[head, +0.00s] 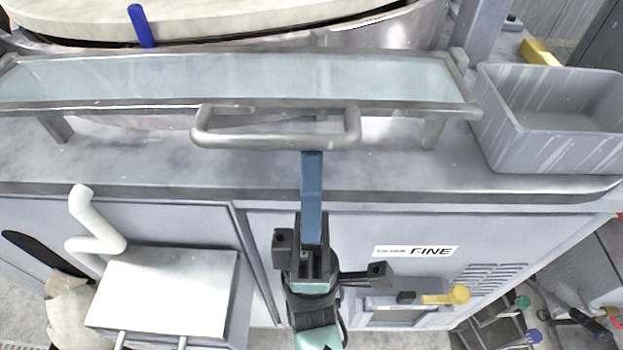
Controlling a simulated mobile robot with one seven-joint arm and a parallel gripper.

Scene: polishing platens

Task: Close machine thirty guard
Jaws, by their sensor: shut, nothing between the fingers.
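The guard (240,80) is a long, pale see-through panel in a grey metal frame, in front of a large round platen (250,18) in the head view. A grey bar handle (275,140) sticks out from the guard's near edge. My gripper (312,158) has long blue fingers that are shut with nothing between them. Its fingertips are at the handle's near bar, right of its middle. I cannot tell whether they touch it. No machine number shows; a label (416,251) on the front panel reads "FINE".
A grey open bin (550,150) stands on the right of the machine top. A white box (165,290) and a white bent pipe (90,225) are at lower left. A yellow-handled latch (445,297) is on the front panel. A blue peg (141,25) stands by the platen.

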